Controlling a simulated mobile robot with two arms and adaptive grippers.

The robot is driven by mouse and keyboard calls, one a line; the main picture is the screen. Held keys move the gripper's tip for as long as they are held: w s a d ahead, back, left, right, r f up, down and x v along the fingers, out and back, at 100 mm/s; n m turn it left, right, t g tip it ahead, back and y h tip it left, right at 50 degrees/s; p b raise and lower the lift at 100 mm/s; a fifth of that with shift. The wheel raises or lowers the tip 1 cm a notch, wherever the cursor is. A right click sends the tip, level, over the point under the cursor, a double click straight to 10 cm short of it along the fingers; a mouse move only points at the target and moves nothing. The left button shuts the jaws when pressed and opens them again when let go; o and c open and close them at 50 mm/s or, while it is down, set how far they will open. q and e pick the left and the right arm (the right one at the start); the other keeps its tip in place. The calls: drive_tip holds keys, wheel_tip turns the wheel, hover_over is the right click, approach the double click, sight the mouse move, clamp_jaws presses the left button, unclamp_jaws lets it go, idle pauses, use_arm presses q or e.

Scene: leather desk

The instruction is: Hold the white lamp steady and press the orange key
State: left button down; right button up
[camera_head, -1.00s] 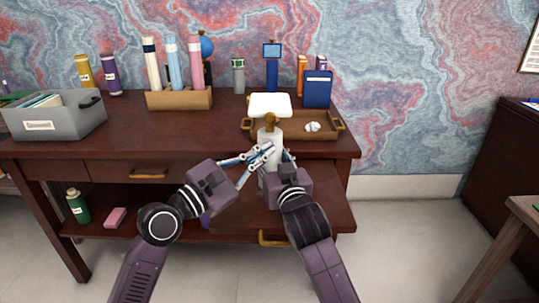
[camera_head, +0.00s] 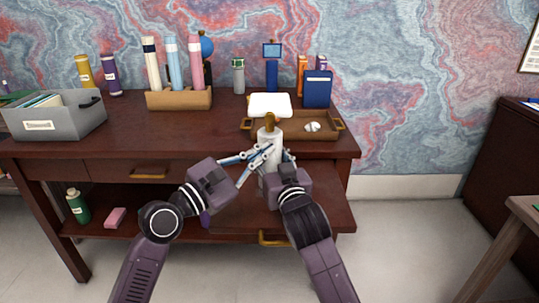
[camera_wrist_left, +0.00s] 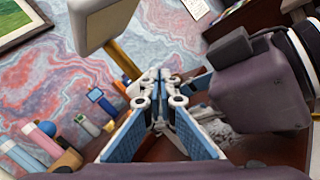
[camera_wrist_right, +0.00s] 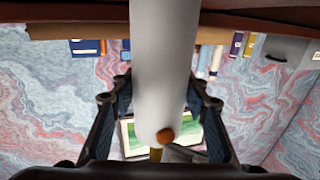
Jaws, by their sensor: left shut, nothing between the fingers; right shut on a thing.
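The white lamp (camera_head: 269,138) stands upright at the desk's front edge, with a brass neck and a white rectangular shade (camera_head: 269,105). The shade also shows at the upper left of the left wrist view (camera_wrist_left: 100,20). The orange key (camera_wrist_right: 165,136) is a small round knob on the white body near the neck in the right wrist view; the head view does not show it. My right gripper (camera_head: 281,158) is shut on the lamp's body, a finger on each side. My left gripper (camera_head: 267,149) is shut and empty, its fingertips close to the lamp's upper body; contact is unclear.
A wooden tray (camera_head: 318,133) with a small white object lies just behind the lamp. A grey bin (camera_head: 75,122) and a wooden holder with tubes (camera_head: 180,101) stand left. Books (camera_head: 317,90) stand at the back. The desk's middle left is clear.

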use_arm(q)
drive_tip(key=shift+w, duration=0.25)
idle(0.4)
drive_tip(key=shift+s, duration=0.55)
drive_tip(key=shift+s, duration=0.1)
drive_tip(key=s, duration=0.5)
drive_tip(key=shift+s, duration=0.4)
use_arm(e)
drive_tip(key=o, duration=1.6)
drive_tip(key=shift+o, duration=0.2)
